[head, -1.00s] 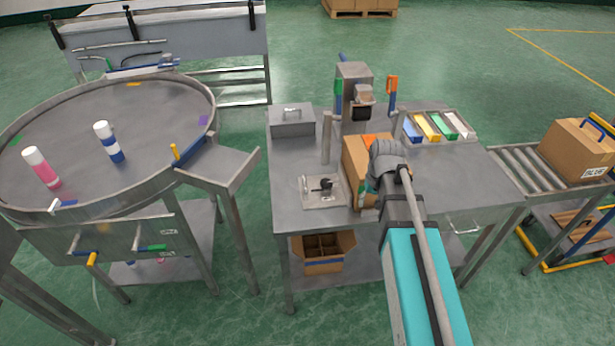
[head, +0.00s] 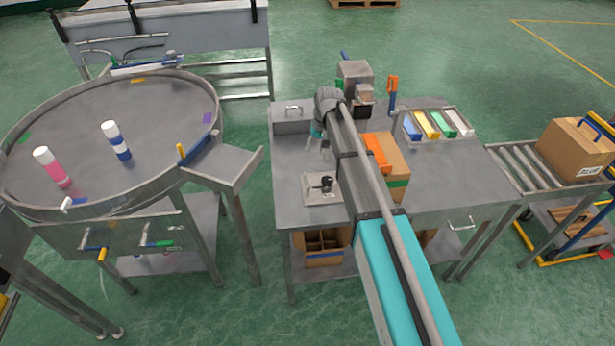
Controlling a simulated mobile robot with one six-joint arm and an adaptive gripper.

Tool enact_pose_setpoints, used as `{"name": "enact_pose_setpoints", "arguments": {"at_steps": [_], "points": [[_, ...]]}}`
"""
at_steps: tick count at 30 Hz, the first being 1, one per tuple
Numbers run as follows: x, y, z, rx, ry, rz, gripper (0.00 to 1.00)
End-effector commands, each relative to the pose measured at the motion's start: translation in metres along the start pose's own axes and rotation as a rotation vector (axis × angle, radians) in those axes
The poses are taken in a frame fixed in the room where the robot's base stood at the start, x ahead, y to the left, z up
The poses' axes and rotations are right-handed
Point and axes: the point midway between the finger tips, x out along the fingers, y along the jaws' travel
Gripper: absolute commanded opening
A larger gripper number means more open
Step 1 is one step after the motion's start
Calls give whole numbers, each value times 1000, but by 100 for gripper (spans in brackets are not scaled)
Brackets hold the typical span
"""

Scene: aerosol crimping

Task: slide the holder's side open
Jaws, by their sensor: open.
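The holder (head: 310,191) appears to be the small pale metal plate with a black knob-like part, lying near the front left of the steel bench. Whether its side is open or closed is too small to tell. My gripper (head: 318,146) hangs over the bench behind the holder, fingers pointing down, open and apart from it. Nothing shows between the fingers. My arm passes just right of the holder.
A cardboard box (head: 397,162) with an orange piece on top stands right of my arm. The press (head: 354,72) and a lidded steel box (head: 290,122) stand at the back. Trays of coloured parts (head: 426,124) lie back right.

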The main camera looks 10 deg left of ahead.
Motion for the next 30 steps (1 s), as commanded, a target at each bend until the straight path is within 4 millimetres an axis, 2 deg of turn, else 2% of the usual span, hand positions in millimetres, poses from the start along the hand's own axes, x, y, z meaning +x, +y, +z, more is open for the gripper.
{"name": "enact_pose_setpoints", "arguments": {"at_steps": [11, 30], "points": [[11, 1, 0, 1, 0, 1, 52], [60, 2, 0, 1, 0, 0, 52]]}}
